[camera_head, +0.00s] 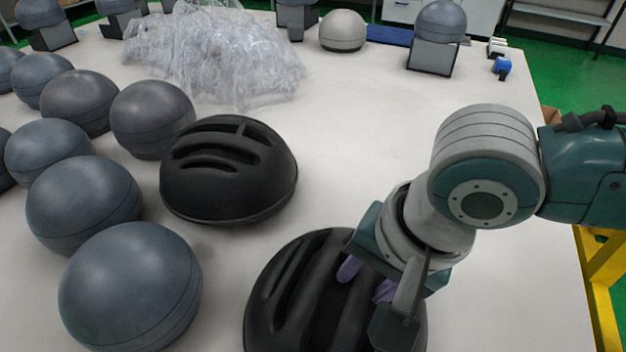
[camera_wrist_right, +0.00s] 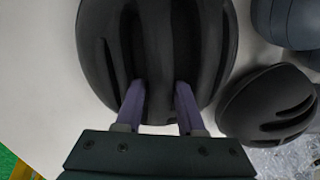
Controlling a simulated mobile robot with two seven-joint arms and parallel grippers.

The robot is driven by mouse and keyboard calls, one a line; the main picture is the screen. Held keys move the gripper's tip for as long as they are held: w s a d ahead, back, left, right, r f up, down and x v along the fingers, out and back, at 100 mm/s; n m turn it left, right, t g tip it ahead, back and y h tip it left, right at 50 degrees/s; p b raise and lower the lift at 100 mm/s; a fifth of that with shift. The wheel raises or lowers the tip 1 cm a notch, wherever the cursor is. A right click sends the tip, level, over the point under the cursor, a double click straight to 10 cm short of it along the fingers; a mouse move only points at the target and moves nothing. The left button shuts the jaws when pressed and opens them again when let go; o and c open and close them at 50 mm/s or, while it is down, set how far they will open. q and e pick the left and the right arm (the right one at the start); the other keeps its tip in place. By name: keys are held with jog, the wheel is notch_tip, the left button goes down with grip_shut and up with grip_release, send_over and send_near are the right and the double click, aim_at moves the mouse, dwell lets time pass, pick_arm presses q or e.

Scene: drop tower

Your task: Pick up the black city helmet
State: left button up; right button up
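A black vented helmet (camera_head: 290,290) sits on the white table at the near edge of the head view, partly covered by my right gripper. My right gripper (camera_head: 367,280) is over its top, purple fingers apart. In the right wrist view, the fingers (camera_wrist_right: 160,88) overlap this helmet (camera_wrist_right: 215,50), one on each side of a central rib. I cannot tell whether the tips touch it. A second black vented helmet (camera_head: 228,185) sits farther back to the left; it also shows in the right wrist view (camera_wrist_right: 268,103). My left gripper is not in view.
Several smooth grey-blue helmets (camera_head: 130,285) crowd the left side of the table. A heap of clear plastic wrap (camera_head: 215,55) lies at the back. A pale helmet (camera_head: 342,30) and a grey helmet on a stand (camera_head: 435,45) are behind. The table's middle right is clear.

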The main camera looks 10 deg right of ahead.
jog(key=shift+w+a+f, duration=0.1)
jog(key=shift+f, duration=0.4)
grip_shut()
jog(key=shift+r, duration=0.1)
